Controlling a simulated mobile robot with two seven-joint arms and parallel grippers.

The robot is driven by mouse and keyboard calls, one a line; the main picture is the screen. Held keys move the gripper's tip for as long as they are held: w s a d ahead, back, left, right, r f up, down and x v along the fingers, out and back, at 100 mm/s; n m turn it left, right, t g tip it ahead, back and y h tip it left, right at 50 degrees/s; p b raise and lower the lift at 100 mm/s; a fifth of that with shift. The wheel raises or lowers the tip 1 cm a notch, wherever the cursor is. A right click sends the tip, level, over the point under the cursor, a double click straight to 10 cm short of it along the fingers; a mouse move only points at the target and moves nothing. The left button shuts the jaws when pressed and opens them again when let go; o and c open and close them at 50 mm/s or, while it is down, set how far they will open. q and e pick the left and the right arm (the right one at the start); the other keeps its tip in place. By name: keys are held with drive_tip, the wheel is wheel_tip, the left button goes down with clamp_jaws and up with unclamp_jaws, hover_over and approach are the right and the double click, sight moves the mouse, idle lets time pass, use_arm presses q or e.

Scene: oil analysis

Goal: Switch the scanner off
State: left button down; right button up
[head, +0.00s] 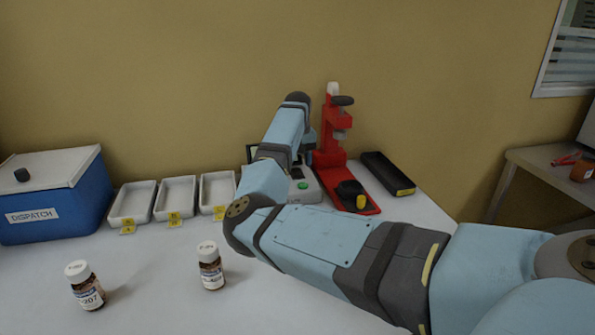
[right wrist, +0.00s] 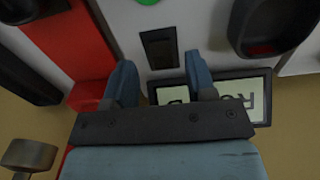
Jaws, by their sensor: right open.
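The scanner (head: 309,194) is a pale grey unit with a green button (head: 303,185), standing behind my right arm, which hides much of it. In the right wrist view, the scanner's pale top (right wrist: 197,22) carries a dark rectangular switch (right wrist: 160,48) and a lit display (right wrist: 258,98) whose lettering is upside down and partly covered. The edge of the green button (right wrist: 147,2) shows at the top. My right gripper (right wrist: 160,80) is open and empty, its two blue fingers on either side of the switch's near end. Contact cannot be told. My left gripper is out of view.
A red stand (head: 330,145) with a black cap on its base is close right of the scanner. A black case (head: 388,172), white trays (head: 133,202), a blue dispatch box (head: 60,205) and two bottles (head: 84,286) (head: 210,265) share the table.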

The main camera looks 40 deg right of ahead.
sight(297, 172)
drive_tip(key=shift+f, duration=1.4)
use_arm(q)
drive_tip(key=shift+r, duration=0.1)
